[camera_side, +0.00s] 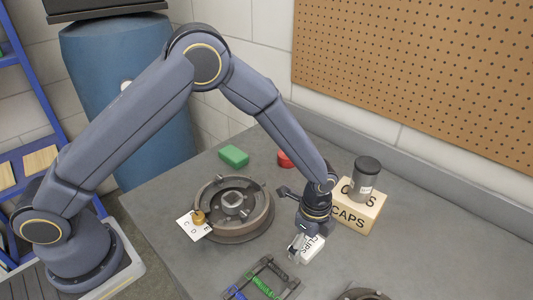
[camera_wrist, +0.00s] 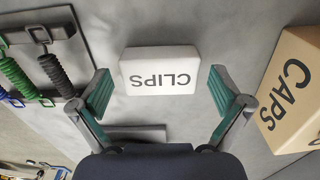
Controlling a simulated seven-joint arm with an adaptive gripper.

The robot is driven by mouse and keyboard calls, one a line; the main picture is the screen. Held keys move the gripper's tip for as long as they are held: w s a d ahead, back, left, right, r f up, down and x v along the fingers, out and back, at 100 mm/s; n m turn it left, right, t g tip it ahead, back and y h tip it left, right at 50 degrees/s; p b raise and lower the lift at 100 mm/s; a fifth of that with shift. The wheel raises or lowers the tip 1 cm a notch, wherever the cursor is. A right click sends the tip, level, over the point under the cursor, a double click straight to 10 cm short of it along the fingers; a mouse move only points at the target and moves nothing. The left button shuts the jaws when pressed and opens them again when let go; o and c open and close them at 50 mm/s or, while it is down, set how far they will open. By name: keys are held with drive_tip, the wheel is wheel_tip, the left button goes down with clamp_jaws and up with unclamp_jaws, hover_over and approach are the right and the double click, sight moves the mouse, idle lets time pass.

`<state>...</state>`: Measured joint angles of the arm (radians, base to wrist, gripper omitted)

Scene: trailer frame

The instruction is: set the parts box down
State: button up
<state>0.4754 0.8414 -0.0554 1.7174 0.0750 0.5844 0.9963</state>
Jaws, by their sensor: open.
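A small white box (camera_side: 313,250) lettered CLIPS rests on the grey bench under my gripper in the side view. In the wrist view the white box (camera_wrist: 160,71) lies flat between and slightly beyond the fingertips, with a gap on both sides. My gripper (camera_wrist: 160,92) is open and its green-padded fingers touch nothing that I can see. In the side view my gripper (camera_side: 300,240) hides part of the box. A larger tan box (camera_side: 353,214) lettered CAPS stands to the right, with a dark canister (camera_side: 366,180) on top.
A rack with coiled springs (camera_side: 262,280) lies to the front left; it shows in the wrist view (camera_wrist: 40,55). A round metal hub (camera_side: 235,232) with a lettered card (camera_side: 192,228) is to the left. Green (camera_side: 233,156) and red (camera_side: 285,158) items lie behind.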

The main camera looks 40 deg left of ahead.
sight(309, 244)
drive_tip(key=shift+r, duration=0.1)
drive_tip(key=a+r+n, duration=0.1)
drive_tip(key=a+r, duration=0.1)
drive_tip(key=r, duration=0.7)
drive_tip(key=a+r+n, duration=0.1)
drive_tip(key=a+r, duration=0.1)
drive_tip(key=r, duration=0.7)
drive_tip(key=s+a+r+n+t, duration=0.4)
drive_tip(key=s+a+r+n, duration=0.65)
drive_tip(key=a, duration=0.25)
drive_tip(key=s+a+n+t, duration=0.1)
drive_tip(key=s+a+n, duration=0.4)
drive_tip(key=s, duration=0.3)
drive_tip(key=shift+s+r+t, duration=0.15)
drive_tip(key=shift+r+t, duration=0.15)
drive_tip(key=shift+n, duration=0.25)
